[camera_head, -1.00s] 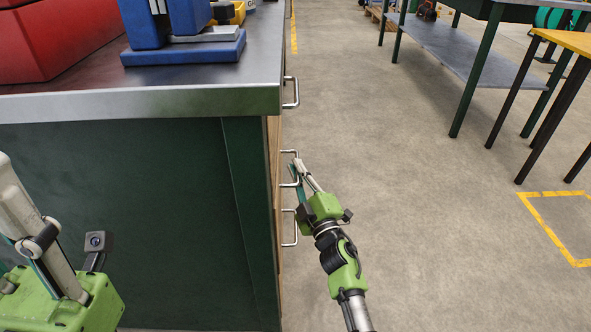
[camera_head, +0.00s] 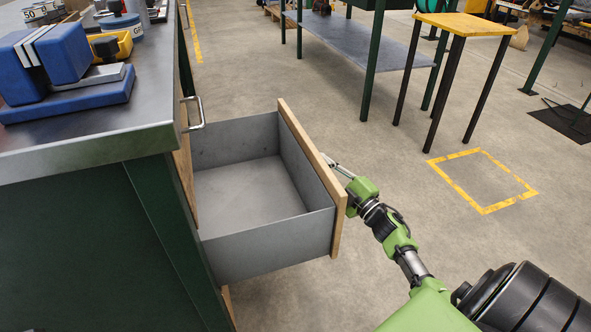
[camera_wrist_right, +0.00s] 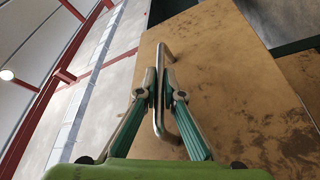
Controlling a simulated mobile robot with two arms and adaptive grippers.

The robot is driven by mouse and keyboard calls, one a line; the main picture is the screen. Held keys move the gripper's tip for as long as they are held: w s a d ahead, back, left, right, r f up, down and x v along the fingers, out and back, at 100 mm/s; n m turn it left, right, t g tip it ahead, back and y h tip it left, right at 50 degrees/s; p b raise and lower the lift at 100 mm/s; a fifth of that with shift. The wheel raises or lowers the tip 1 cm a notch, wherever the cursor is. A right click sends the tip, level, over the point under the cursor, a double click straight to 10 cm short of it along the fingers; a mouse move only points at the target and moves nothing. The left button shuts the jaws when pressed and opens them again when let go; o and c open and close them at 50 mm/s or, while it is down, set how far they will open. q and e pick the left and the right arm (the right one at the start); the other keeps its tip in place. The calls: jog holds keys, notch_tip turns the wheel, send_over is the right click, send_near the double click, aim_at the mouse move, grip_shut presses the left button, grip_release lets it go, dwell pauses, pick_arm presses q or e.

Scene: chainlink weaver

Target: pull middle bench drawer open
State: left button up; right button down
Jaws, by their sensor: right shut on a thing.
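The middle bench drawer (camera_head: 265,238) stands far out of the bench. Its grey metal inside is empty as far as I can see. Its wooden front (camera_head: 318,180) faces right, and in the right wrist view the front (camera_wrist_right: 215,75) fills the middle. My right gripper (camera_head: 330,161) is at the outer side of this front. In the right wrist view my right gripper (camera_wrist_right: 159,90) is shut around the metal bar handle (camera_wrist_right: 158,128). My left gripper is out of view.
The upper drawer's handle (camera_head: 194,114) juts out above the open drawer. The floor (camera_head: 300,85) to the right is clear up to a yellow-topped table (camera_head: 465,24).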

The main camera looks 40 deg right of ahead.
jog(key=shift+s+d, duration=0.2)
jog(key=shift+d, duration=0.5)
jog(key=shift+s+d, duration=0.2)
jog(key=shift+d, duration=0.5)
jog(key=shift+s+d, duration=0.2)
jog(key=shift+d, duration=0.5)
jog(key=c, duration=2.2)
grip_release()
jog(key=shift+o, duration=0.2)
jog(key=shift+a, duration=0.1)
jog(key=v, duration=1.1)
jog(key=shift+s, duration=0.45)
jog(key=shift+f, duration=0.15)
